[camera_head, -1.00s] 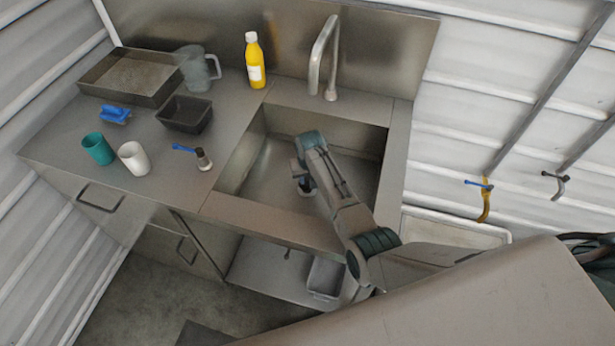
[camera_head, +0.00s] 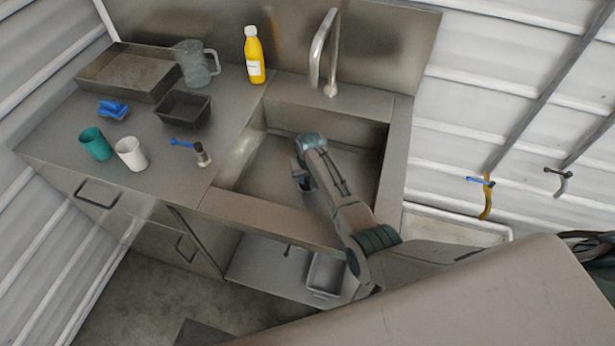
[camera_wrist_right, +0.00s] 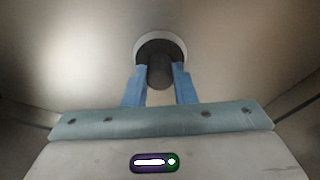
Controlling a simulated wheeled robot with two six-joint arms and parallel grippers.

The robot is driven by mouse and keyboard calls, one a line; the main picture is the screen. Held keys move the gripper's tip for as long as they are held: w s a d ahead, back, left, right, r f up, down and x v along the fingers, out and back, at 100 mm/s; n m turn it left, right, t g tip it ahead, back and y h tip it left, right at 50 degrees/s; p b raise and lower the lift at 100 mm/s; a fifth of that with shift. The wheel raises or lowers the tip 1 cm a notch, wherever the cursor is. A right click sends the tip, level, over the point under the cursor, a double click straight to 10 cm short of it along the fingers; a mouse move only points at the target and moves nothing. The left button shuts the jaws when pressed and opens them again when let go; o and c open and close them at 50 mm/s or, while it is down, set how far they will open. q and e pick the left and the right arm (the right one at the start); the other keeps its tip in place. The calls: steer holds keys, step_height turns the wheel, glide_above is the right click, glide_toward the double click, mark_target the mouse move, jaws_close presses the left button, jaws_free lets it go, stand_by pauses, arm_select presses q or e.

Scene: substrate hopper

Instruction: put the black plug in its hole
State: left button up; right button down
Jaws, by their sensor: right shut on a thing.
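The sink basin (camera_head: 262,178) is set in the steel counter below the tap. My right gripper (camera_head: 304,186) points down into it; its arm hides part of the basin floor. In the right wrist view, the blue fingers (camera_wrist_right: 160,88) are shut on the black plug (camera_wrist_right: 160,72), a dark cylinder between them. A dark round drain hole with a pale ring (camera_wrist_right: 178,42) shows just beyond the fingertips, lined up with the plug. I cannot tell whether the plug's tip is in the hole or just above it. My left gripper is not in view.
The tap (camera_head: 322,52) stands behind the basin, with a yellow bottle (camera_head: 254,58) to its left. A blue-handled valve (camera_head: 200,152), a white cup (camera_head: 131,154), a teal cup (camera_head: 96,144) and a dark tub (camera_head: 185,109) stand on the counter left of the basin.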

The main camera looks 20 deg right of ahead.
steer(key=c, duration=1.1)
jaws_free()
